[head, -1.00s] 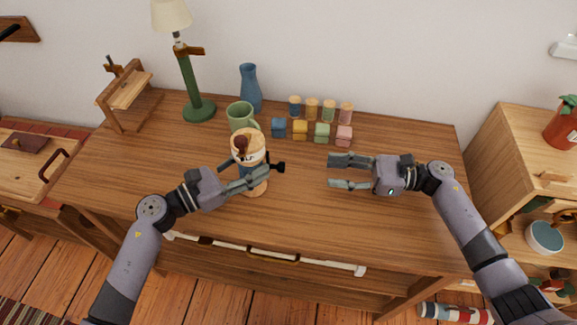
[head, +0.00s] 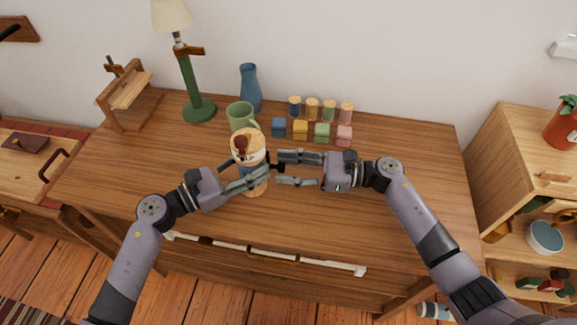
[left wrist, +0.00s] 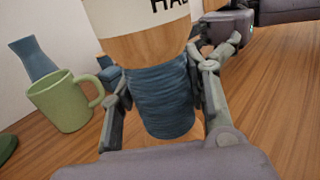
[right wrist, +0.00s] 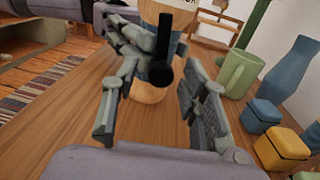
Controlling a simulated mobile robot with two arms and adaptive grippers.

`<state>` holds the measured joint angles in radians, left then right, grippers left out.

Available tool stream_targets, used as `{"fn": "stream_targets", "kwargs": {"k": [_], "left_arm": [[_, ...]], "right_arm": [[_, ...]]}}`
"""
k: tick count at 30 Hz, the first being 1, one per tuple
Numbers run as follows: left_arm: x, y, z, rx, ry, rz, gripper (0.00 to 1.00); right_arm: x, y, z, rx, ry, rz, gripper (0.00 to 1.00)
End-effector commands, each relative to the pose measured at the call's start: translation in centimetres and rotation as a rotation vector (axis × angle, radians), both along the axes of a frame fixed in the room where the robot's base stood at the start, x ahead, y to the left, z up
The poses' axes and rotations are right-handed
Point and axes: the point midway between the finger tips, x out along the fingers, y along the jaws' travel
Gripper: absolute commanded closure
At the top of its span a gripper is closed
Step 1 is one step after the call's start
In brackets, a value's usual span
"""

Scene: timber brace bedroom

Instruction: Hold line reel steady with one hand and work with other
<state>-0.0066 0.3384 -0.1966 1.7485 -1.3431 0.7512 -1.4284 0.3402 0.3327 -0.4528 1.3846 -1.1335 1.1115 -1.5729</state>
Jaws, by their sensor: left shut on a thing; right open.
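The line reel (head: 249,146) stands upright on the desk, with wooden ends, a white lettered label and blue line (left wrist: 162,98) wound round its middle. My left gripper (head: 256,177) is shut on the reel, its fingers on both sides of the blue line in the left wrist view. A black crank knob (right wrist: 162,73) sticks out from the reel towards my right gripper. My right gripper (head: 279,168) is open, just right of the reel. In the right wrist view the knob shows between its spread fingers; contact cannot be told.
A green mug (head: 240,115) and a blue vase (head: 250,88) stand behind the reel. Several coloured blocks (head: 300,130) and cork-topped jars (head: 312,109) are in rows at the back. A green lamp (head: 190,80) stands back left. The desk's right side (head: 420,150) is clear.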

Motion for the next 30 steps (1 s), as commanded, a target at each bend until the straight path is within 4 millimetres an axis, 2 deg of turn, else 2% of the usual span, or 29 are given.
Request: {"fn": "stream_targets", "kwargs": {"k": [2,19,25,30], "left_arm": [[0.01,0.06,-0.19,0.003,0.002,0.002,0.94],[0.03,0.08,-0.17,0.003,0.002,0.002,0.94],[0.04,0.10,-0.16,0.003,0.002,0.003,0.94],[0.06,0.11,-0.16,0.003,0.001,0.004,0.94]], "right_arm": [[0.01,-0.02,-0.02,0.000,0.000,0.000,0.61],[-0.02,-0.06,-0.02,0.000,0.000,0.000,0.99],[-0.06,-0.06,-0.04,0.001,0.005,0.001,1.00],[-0.64,0.00,-0.07,0.010,0.113,0.006,1.00]]}}
